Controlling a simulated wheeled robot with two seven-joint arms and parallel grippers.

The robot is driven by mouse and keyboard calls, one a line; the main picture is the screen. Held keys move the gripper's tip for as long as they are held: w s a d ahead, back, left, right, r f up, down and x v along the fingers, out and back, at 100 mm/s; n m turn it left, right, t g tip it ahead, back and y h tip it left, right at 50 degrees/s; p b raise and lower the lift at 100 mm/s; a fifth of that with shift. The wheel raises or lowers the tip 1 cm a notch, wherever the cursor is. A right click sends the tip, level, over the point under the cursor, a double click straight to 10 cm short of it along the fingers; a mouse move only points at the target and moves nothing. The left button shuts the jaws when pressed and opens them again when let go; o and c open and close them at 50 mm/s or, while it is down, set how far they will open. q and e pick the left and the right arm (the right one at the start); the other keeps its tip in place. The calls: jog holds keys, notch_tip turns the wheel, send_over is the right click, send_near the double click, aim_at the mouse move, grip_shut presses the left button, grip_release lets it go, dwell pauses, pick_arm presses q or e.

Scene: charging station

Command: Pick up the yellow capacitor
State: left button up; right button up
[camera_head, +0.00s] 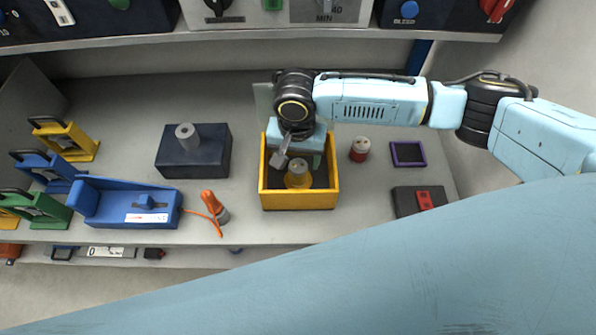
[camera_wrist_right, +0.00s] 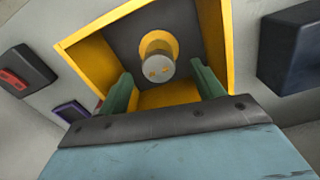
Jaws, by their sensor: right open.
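The yellow capacitor (camera_head: 298,174) stands upright inside a yellow-walled box (camera_head: 300,202) with a dark floor, on the shelf. It has a yellow base and a grey top with two small terminals. In the right wrist view the capacitor (camera_wrist_right: 158,58) is inside the box (camera_wrist_right: 88,62), beyond the fingertips. My right gripper (camera_wrist_right: 165,85) is open, its two green fingers apart, with the capacitor's grey top showing between and beyond them. In the head view my right gripper (camera_head: 297,158) is over the back of the box, its fingers partly hidden. My left gripper is not in view.
Right of the box stand a red-and-white capacitor (camera_head: 359,150), a purple frame (camera_head: 408,154) and a dark block with a red part (camera_head: 419,201). Left are a dark block with a grey cylinder (camera_head: 193,152), an orange-handled tool (camera_head: 215,207) and a blue device (camera_head: 126,203).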

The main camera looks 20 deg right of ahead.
aim_at(298, 166)
jog(key=shift+d+f+b, duration=0.2)
jog(key=shift+f+b, duration=0.15)
jog(key=shift+f, duration=2.75)
jog(key=shift+c, duration=0.4)
jog(key=c, duration=1.1)
